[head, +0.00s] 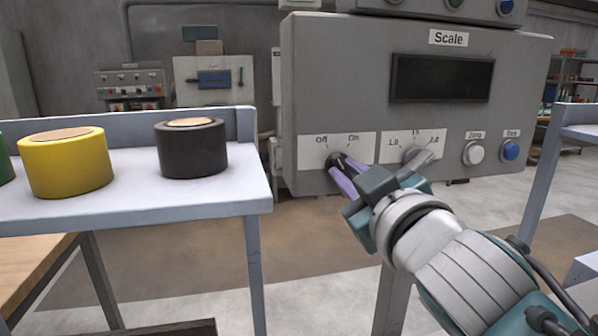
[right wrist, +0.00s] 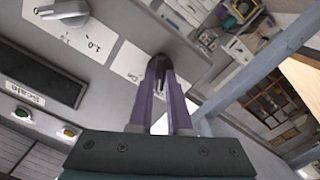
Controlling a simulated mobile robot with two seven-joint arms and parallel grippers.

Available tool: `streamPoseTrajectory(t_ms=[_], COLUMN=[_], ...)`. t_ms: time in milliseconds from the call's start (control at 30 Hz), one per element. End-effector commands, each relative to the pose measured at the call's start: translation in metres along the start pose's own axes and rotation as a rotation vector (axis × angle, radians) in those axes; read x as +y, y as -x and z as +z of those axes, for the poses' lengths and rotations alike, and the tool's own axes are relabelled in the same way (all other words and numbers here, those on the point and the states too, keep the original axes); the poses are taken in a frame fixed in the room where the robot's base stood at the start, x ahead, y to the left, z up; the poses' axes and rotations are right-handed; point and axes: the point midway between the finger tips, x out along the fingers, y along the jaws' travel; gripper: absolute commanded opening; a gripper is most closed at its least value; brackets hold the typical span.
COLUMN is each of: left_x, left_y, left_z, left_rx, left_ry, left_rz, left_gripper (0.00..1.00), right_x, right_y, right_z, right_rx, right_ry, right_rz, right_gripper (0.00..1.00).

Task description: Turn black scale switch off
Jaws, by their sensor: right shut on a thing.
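The black scale switch (head: 335,160) sits on the white Off/On plate on the front of the grey scale box (head: 345,90). My right gripper (head: 343,172) has its purple fingers at the switch, shut on its knob. In the right wrist view the black knob (right wrist: 159,66) shows between the fingertips (right wrist: 160,85). The fingers partly hide the knob, so I cannot tell clearly which mark it points to. My left gripper is not in view.
A grey selector knob (head: 418,158) is right of the switch, close to my right gripper. A white button (head: 473,152) and a blue button (head: 510,150) are further right. A shelf (head: 235,185) at left holds a yellow roll (head: 66,168) and a black roll (head: 191,150).

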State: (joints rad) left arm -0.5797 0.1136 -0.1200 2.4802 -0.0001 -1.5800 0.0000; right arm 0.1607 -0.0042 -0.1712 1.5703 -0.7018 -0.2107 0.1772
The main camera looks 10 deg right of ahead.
Motion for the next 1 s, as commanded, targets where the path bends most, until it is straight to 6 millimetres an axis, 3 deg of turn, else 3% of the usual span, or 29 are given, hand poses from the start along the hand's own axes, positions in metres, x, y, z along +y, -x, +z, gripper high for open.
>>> streamPoseTrajectory(t_ms=[267, 300, 567, 833, 1000], left_x=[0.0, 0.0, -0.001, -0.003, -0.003], left_y=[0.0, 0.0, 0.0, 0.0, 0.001], left_z=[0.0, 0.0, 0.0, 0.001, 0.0], left_rx=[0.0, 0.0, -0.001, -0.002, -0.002], left_ry=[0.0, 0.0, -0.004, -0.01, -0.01], left_rz=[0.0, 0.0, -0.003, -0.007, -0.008], left_gripper=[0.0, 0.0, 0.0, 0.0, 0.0], right_x=[0.0, 0.0, 0.0, 0.0, 0.0], right_y=[0.0, 0.0, 0.0, 0.001, 0.019], right_z=[-0.001, -0.001, 0.0, 0.0, 0.001], right_rx=[0.002, 0.002, 0.001, 0.0, -0.002], right_ry=[0.005, 0.005, 0.003, 0.002, 0.002], right_rz=[0.0, 0.0, 0.0, 0.0, -0.001], right_gripper=[0.0, 0.17, 0.46, 0.46, 0.46])
